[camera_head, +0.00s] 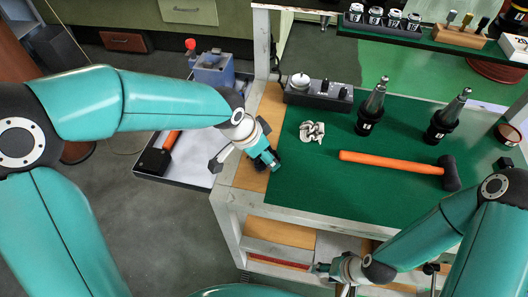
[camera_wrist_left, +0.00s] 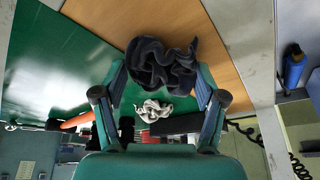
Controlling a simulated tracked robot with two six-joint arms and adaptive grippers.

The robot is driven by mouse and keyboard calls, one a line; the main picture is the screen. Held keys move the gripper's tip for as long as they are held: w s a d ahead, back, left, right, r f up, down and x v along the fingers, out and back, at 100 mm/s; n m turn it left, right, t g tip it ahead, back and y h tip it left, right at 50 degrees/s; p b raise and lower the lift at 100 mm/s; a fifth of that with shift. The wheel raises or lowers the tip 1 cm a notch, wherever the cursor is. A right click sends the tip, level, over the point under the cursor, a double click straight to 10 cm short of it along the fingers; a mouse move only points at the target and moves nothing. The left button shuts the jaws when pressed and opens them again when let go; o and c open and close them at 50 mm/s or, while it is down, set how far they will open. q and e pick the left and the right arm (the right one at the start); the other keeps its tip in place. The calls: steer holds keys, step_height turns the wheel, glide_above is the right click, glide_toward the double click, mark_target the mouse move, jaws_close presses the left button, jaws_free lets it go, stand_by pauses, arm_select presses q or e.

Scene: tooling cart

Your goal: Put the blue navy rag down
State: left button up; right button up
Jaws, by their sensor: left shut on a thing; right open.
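The navy rag (camera_wrist_left: 162,66) is a dark, crumpled cloth between the fingertips of my left gripper (camera_wrist_left: 160,85) in the left wrist view. The gripper is shut on it, with folds bulging past the fingers. Whether the rag touches the surface, I cannot tell. My right gripper (camera_head: 333,277) is open and empty at the cart's front side, below the top.
The green cart top (camera_head: 310,185) holds a pale crumpled cloth (camera_head: 312,131), an orange-handled hammer (camera_head: 395,162), two tool holders (camera_head: 371,107) (camera_head: 448,117) and a grey control box (camera_head: 317,94). Green surface left of the hammer is clear. A side tray (camera_head: 195,160) stands left.

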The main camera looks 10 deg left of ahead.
arm_select(q)
steer(key=shift+f, duration=0.1)
steer(key=o, duration=1.2)
